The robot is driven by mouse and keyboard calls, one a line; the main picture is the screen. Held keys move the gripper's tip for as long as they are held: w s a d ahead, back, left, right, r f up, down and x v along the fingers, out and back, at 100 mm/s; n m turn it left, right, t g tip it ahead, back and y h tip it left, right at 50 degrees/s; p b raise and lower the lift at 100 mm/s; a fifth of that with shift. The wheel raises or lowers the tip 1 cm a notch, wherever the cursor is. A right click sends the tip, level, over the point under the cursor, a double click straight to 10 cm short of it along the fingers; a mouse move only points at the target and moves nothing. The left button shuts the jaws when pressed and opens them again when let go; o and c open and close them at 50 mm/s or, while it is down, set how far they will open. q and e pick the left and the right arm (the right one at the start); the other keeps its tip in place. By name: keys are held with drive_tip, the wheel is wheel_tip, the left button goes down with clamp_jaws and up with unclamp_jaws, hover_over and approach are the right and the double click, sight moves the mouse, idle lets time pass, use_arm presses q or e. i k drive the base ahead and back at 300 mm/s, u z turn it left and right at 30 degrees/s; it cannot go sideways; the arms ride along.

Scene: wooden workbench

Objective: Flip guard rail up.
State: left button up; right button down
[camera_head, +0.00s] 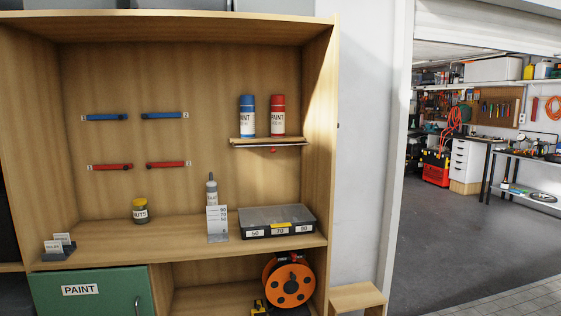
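A small wooden shelf (240,140) is fixed to the right part of the cabinet's back wall. A thin pale rail (275,145) runs along the shelf's front edge, low and not standing in front of the cans; I take it for the guard rail, but it is too small to tell its hinge. A small red piece (273,150) shows just under it. A blue paint can (247,117) and a red paint can (278,116) stand upright on the shelf. Neither of my grippers is in view.
Below the shelf stand a glue bottle (212,190), a card holder (217,225) and a dark organizer box (277,221). A jar of nuts (140,211) stands left. Blue bars (104,117) and red bars (110,166) are on the back wall. Space before the small shelf is clear.

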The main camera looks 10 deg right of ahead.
sight(272, 150)
drive_tip(key=z, duration=0.05)
drive_tip(key=i, duration=1)
drive_tip(key=u, duration=0.05)
